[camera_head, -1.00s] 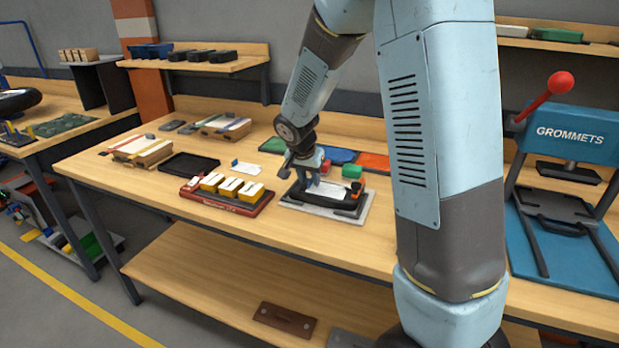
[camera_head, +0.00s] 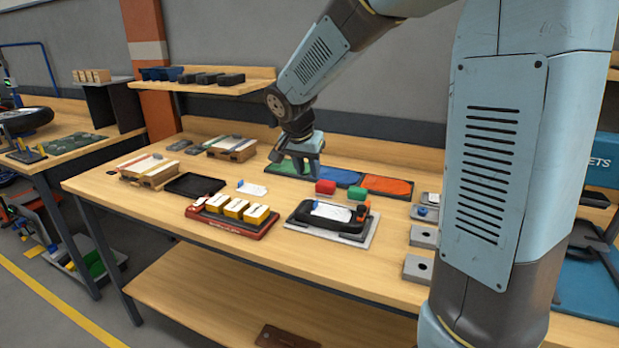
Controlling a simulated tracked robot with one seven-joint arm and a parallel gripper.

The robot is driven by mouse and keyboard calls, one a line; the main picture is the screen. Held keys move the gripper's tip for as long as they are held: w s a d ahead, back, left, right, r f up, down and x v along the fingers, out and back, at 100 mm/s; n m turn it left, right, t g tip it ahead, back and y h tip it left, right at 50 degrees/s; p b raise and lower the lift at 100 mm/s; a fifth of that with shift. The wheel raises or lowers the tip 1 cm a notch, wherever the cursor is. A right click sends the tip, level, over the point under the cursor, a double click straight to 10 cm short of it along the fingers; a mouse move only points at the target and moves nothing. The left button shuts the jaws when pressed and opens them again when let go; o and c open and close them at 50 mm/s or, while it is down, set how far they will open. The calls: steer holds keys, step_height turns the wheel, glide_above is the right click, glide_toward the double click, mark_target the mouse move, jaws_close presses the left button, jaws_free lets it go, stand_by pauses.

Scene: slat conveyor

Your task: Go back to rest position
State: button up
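My gripper (camera_head: 298,169) hangs over the workbench (camera_head: 135,207), in front of the green mat, with its fingers apart and nothing seen between them. It is above and behind a black fixture (camera_head: 304,211) on a grey plate. My upper arm stands large on the right of the view and hides part of the bench.
A red tray (camera_head: 247,229) holds several yellow-and-white blocks. An empty black tray (camera_head: 195,186) lies left. Grey plates (camera_head: 424,236) sit beside my arm. A shelf (camera_head: 238,81) stands behind.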

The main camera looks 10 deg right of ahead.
steer(key=s+d+r+n+y, duration=0.1)
steer(key=s+d+r+n, duration=0.1)
steer(key=s, duration=0.6)
steer(key=s+d+r+n+t, duration=0.1)
steer(key=s+d+r+n, duration=0.1)
steer(key=s, duration=0.7)
steer(key=s+d+r+n+t+y, duration=0.1)
steer(key=s+d+r+n, duration=0.2)
steer(key=s, duration=0.6)
steer(key=shift+s+d+r+y, duration=0.25)
steer(key=shift+d+r+y, duration=0.05)
steer(key=shift+d, duration=0.25)
